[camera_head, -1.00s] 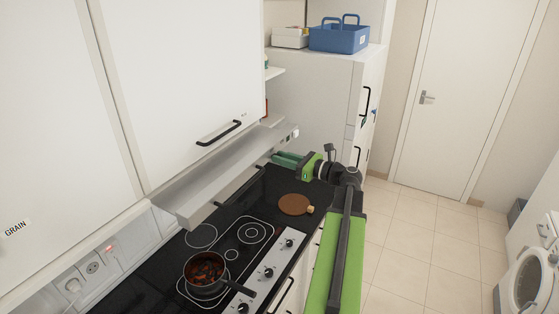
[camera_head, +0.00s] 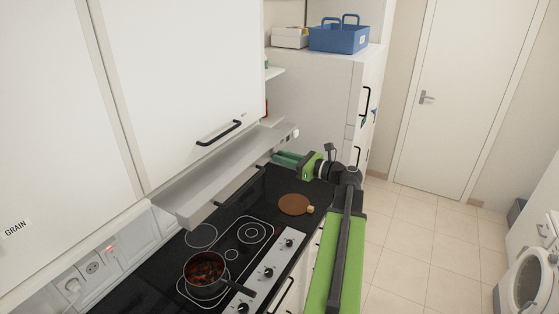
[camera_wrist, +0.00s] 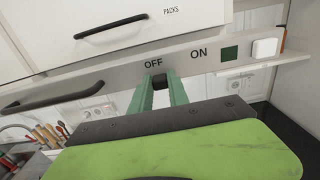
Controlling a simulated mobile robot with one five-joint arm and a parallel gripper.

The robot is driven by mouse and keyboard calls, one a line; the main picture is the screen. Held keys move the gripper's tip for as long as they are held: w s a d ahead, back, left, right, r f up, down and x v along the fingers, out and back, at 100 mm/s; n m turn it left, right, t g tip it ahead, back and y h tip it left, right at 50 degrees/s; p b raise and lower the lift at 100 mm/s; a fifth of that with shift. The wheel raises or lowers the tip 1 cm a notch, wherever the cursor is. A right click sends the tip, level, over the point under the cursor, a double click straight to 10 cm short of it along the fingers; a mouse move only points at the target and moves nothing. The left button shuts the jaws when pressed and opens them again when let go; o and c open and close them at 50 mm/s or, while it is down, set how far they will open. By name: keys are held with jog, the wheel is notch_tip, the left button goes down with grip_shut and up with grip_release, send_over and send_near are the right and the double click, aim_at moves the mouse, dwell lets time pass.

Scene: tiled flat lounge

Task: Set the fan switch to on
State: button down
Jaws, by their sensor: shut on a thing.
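The fan switch is a small dark slider knob (camera_wrist: 160,81) on the front strip of the grey range hood (camera_wrist: 122,78). It sits just under the OFF label (camera_wrist: 153,63), slightly right of its middle. The ON label (camera_wrist: 198,53) is farther right, with a green square (camera_wrist: 229,54) beyond it. My gripper (camera_wrist: 160,88) has its two green fingers on either side of the knob, shut on it. In the head view, my gripper (camera_head: 287,160) is at the far end of the hood (camera_head: 215,178), and the knob is hidden there.
A white block (camera_wrist: 265,47) sits at the strip's right end. A black handle (camera_wrist: 62,98) is at left. Below the hood, a pot (camera_head: 206,272) stands on the black cooktop (camera_head: 240,235), with a round brown board (camera_head: 294,205) nearby. White cabinets hang above.

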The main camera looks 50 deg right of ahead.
aim_at(282, 147)
jog(key=d, duration=0.2)
jog(key=w+d, duration=0.1)
jog(key=d, duration=0.3)
jog(key=shift+w+d, duration=0.25)
jog(key=shift+a, duration=0.15)
jog(key=c, duration=1.2)
grip_release()
jog(key=shift+c, duration=0.2)
jog(key=v, duration=1.7)
jog(key=shift+s, duration=0.25)
